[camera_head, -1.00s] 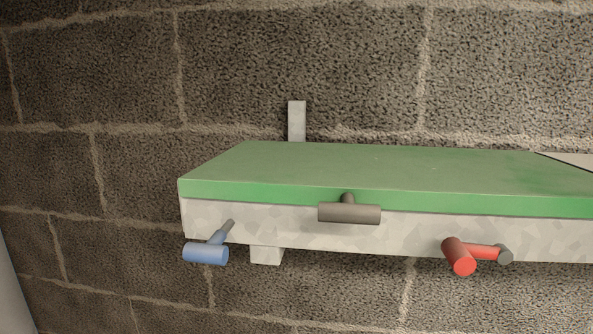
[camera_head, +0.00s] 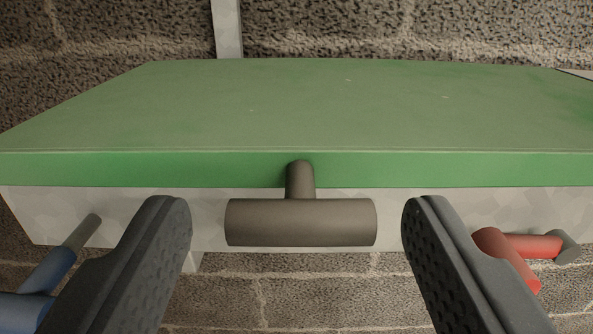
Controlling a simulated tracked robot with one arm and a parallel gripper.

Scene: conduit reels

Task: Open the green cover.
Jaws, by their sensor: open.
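The green cover (camera_head: 300,105) lies flat and shut on top of a pale grey box (camera_head: 455,208) against the wall. A dark grey T-shaped handle (camera_head: 300,222) sticks out from the cover's front edge, its bar level. My gripper (camera_head: 296,215) is open, with one dark ridged finger to the left of the bar and the other to the right. A gap shows between each fingertip and the bar's ends, and nothing is held.
A blue handle (camera_head: 42,280) sticks out from the box at lower left, partly behind my left finger. A red handle (camera_head: 505,255) is at lower right, close to my right finger. A grey bracket (camera_head: 228,28) stands behind the cover on the block wall (camera_head: 330,28).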

